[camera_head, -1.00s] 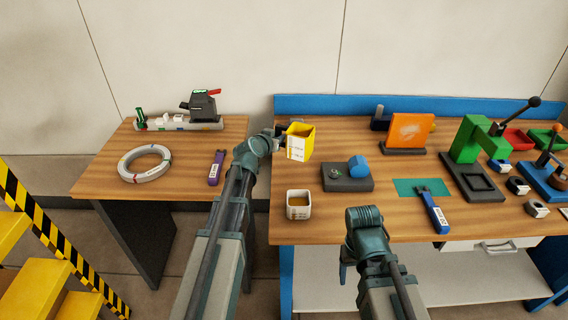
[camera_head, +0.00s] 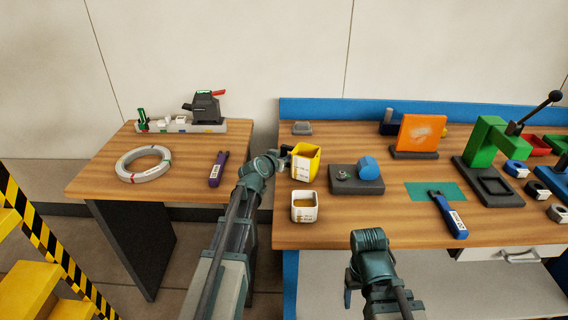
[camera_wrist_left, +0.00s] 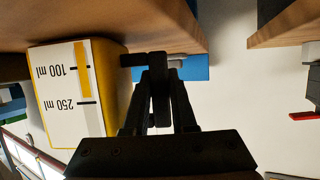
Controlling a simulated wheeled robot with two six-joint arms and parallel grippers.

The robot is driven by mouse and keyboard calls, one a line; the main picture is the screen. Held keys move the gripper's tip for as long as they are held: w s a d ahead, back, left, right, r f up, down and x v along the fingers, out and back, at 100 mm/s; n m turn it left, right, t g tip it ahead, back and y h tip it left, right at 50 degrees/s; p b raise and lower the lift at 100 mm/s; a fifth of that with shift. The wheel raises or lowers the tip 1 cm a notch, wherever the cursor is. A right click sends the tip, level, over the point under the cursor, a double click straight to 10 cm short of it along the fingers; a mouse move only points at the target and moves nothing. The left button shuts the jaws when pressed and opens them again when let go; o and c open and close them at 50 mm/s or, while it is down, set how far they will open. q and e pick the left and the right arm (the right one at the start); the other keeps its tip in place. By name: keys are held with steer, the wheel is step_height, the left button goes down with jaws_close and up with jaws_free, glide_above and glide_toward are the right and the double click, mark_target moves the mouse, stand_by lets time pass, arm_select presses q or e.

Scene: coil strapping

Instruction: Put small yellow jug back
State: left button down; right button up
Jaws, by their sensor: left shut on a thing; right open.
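The small yellow jug (camera_head: 305,163) with a white measuring label is near the left edge of the right workbench. I cannot tell whether the jug touches the bench. My right gripper (camera_head: 352,285) is open, low before the bench front.
A grey block (camera_head: 302,128) lies behind the jug. A dark base with a blue knob (camera_head: 357,180) stands to its right, then a teal mat with a blue tool (camera_head: 448,214). The left table (camera_head: 100,183) holds a coil (camera_head: 144,164) and a purple tool (camera_head: 218,169), across a gap.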

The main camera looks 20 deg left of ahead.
arm_select(q)
steer(key=shift+f, duration=0.1)
steer(key=c, duration=1.2)
jaws_free()
steer(key=shift+f, duration=0.1)
steer(key=o, duration=0.5)
steer(key=shift+r, duration=0.25)
steer(key=p+v, duration=0.4)
steer(key=v, duration=0.8)
steer(key=shift+p, duration=0.4)
steer(key=shift+a, duration=0.1)
